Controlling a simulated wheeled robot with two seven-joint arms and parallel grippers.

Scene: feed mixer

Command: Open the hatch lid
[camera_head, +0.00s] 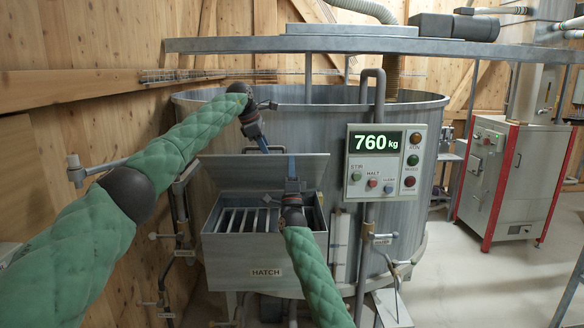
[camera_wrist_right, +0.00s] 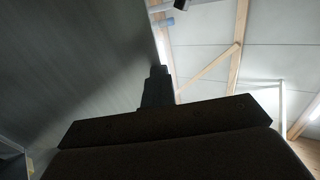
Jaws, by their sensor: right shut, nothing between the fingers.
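The hatch is a grey metal box (camera_head: 240,255) with a HATCH label on its front, fixed to the front of the mixing tank. Its lid (camera_head: 232,173) stands raised at the back, and bars show inside the open box. My right gripper (camera_head: 291,168) is shut and empty, pointing up in front of the lid's right part. In the right wrist view its closed fingers (camera_wrist_right: 157,85) reach up beside a large grey surface, probably the lid. My left gripper (camera_head: 266,149) hangs from above at the lid's top edge; its fingers are too small to read, and contact is unclear.
A control panel (camera_head: 384,165) reading 760 kg stands right of the hatch, with a bent pipe (camera_head: 374,95) behind it. The large tank (camera_head: 420,130) fills the middle. Valves and pipes (camera_head: 178,235) stand left of the hatch. A red-framed cabinet (camera_head: 492,175) stands at the right, with open floor before it.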

